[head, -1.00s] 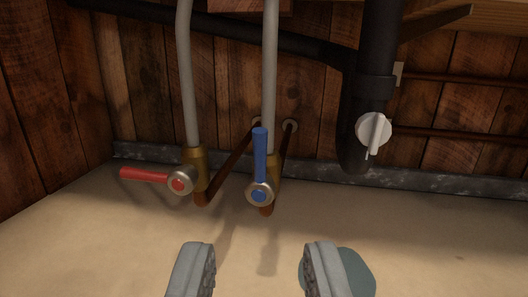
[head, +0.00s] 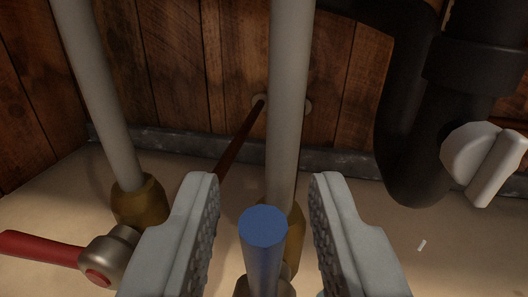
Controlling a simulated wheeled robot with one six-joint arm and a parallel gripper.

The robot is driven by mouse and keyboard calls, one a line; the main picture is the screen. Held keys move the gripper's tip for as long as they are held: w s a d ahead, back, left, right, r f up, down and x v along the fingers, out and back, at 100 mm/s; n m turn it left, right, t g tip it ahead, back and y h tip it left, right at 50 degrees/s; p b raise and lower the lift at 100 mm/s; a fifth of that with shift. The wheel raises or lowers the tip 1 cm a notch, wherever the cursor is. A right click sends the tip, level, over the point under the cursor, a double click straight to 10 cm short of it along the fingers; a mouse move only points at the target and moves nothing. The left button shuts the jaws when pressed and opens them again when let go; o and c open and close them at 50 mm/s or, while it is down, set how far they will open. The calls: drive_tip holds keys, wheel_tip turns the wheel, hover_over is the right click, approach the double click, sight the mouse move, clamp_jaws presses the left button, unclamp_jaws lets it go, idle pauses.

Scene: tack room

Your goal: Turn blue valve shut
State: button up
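The blue valve handle (head: 263,245) shows at the bottom middle, its round end toward me. It stands in line with the grey pipe (head: 290,110) above it. Its brass body (head: 295,238) is partly hidden behind the handle and my right finger. My gripper (head: 264,185) is open, with one grey padded finger on each side of the blue handle. A gap shows between the handle and each finger. The handle's pivot is mostly out of view at the bottom edge.
A valve with a red lever (head: 40,249) pointing left sits left of my gripper, under a second grey pipe (head: 98,90). A black drain pipe (head: 405,150) with a white knob (head: 482,160) is at the right. A plank wall (head: 180,70) stands behind.

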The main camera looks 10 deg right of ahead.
drive_tip(key=shift+w, duration=0.4)
drive_tip(key=shift+c, duration=0.2)
clamp_jaws()
